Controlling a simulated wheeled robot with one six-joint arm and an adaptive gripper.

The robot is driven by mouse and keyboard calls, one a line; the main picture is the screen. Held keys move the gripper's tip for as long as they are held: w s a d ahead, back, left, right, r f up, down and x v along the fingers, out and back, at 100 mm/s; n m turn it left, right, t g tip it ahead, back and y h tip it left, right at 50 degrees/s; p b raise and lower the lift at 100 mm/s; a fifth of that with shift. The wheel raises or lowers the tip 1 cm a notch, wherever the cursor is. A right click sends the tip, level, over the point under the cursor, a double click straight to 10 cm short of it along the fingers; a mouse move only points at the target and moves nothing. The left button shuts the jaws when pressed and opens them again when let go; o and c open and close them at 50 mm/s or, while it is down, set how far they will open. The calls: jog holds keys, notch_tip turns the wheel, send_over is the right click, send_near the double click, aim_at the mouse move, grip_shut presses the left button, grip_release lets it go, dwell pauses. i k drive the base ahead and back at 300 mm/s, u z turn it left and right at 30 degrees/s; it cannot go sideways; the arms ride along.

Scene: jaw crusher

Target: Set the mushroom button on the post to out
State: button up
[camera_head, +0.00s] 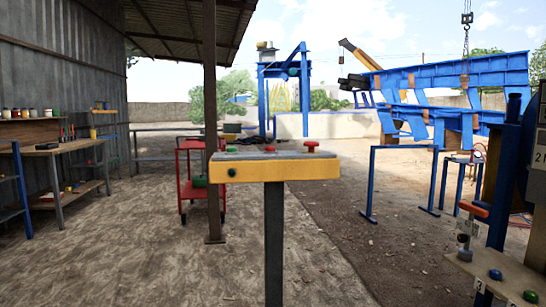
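A post (274,245) stands in front of me and carries a box with a grey top and a yellow front (274,168). A red mushroom button (311,147) sits on the top at the right end, its wide cap raised on a short stem. A smaller red knob (270,149) is near the middle of the top, and a green button (231,148) is at the left. A dark green round part (232,173) is on the front face. My gripper is not in view.
At the lower right is a panel with an orange-red handle (473,208), a blue button (495,274) and a green button (531,296). A blue rail (404,147) stands right of the post. A red cart (187,170) and roof pillar (211,120) stand behind left. Ground around the post looks clear.

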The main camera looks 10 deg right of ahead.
aim_at(312, 145)
jog(key=u, duration=0.5)
jog(key=k, duration=1)
jog(key=z, duration=0.75)
jog(key=i, duration=1.35)
jog(key=u, duration=0.25)
